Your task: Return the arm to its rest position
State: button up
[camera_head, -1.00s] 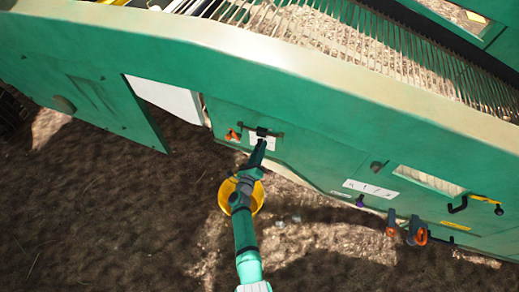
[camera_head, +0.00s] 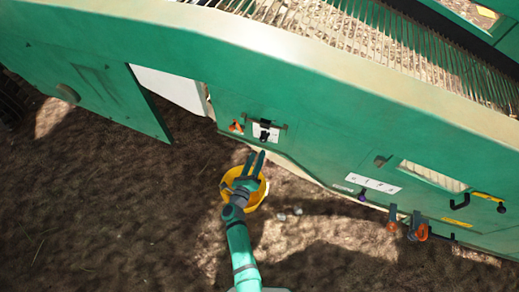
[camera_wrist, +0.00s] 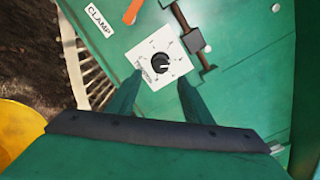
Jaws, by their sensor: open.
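My gripper (camera_head: 257,157) is open and empty in the head view, reaching up from the bottom toward the green machine (camera_head: 320,143). Its fingertips are apart from the panel, just below a white dial plate (camera_head: 265,131) with a black knob. In the wrist view, my gripper (camera_wrist: 152,92) shows its two green fingers spread, with the dial plate (camera_wrist: 148,77) and black knob (camera_wrist: 160,63) beyond and between them. Nothing is between the fingers.
An orange handle (camera_head: 236,127) is left of the dial. Orange-and-black clamps (camera_head: 417,230) and a black handle (camera_head: 459,202) are at right. Open soil (camera_head: 100,220) lies left.

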jog(key=shift+v, duration=0.9)
jog(key=shift+s, duration=0.1)
jog(key=s+d+r+n+y, duration=0.15)
jog(key=s+r+n, duration=0.25)
jog(key=s+n, duration=0.5)
jog(key=s+r+n+y, duration=0.35)
jog(key=s+n, duration=0.25)
jog(key=s, duration=0.7)
jog(key=s+d+r+n+g, duration=0.1)
jog(key=s+d+r+n, duration=0.1)
jog(key=s+r+n, duration=1.3)
jog(key=shift+s+r+g+y, duration=0.2)
jog(key=shift+r+g+y, duration=0.1)
jog(key=shift+g, duration=0.1)
